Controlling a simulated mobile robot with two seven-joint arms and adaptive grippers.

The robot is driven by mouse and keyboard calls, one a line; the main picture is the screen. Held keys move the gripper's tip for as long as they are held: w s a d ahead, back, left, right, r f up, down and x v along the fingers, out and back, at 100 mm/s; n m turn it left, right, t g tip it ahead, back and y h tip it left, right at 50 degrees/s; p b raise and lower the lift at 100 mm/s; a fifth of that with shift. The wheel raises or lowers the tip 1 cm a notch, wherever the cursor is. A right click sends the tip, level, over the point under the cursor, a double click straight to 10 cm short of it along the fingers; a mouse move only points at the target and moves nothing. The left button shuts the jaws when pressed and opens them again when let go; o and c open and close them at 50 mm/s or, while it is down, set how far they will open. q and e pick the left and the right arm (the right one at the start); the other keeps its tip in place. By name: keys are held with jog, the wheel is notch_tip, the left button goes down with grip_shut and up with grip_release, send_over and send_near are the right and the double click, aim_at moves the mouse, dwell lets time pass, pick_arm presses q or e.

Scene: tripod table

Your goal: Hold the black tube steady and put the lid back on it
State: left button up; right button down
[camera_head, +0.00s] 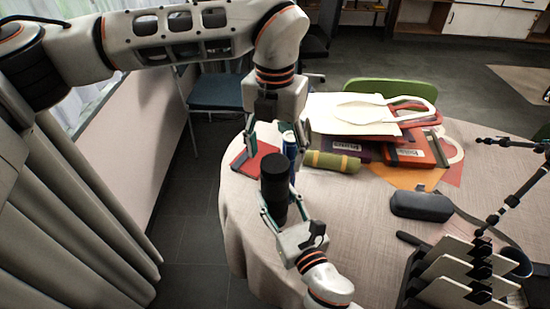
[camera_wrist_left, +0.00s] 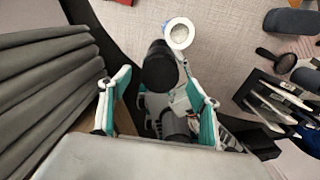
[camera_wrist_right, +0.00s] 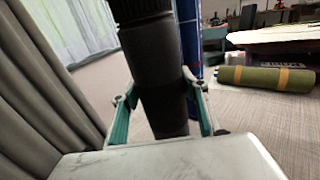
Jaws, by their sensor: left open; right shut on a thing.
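The black tube (camera_head: 277,200) stands upright in my right gripper (camera_head: 283,208), over the table's near left side. In the right wrist view the tube (camera_wrist_right: 160,95) passes between both fingers. Its upper section is wider, with a step below it; this looks like the lid (camera_head: 274,168) seated on the tube, but I cannot see the joint clearly. My left gripper (camera_head: 275,138) is open and points down just above the black top. In the left wrist view the round dark top (camera_wrist_left: 160,70) lies between the spread fingers, apart from them.
A blue cylinder (camera_head: 290,146) stands close behind the tube. A red book (camera_head: 252,158), a green roll (camera_head: 332,162) and a stack of bags and books (camera_head: 365,115) lie behind. A black case (camera_head: 421,206) and a file rack (camera_head: 465,275) stand right. The middle tablecloth (camera_head: 350,215) is clear.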

pick_arm(q)
notch_tip(320, 180, up, 10)
jog(key=shift+f, duration=0.2)
pick_arm(e)
jog(key=c, duration=1)
grip_release()
jog(key=shift+c, duration=0.2)
jog(key=v, duration=1.2)
pick_arm(q)
jog(key=shift+s+f, duration=0.1)
pick_arm(e)
jog(key=shift+s, duration=0.1)
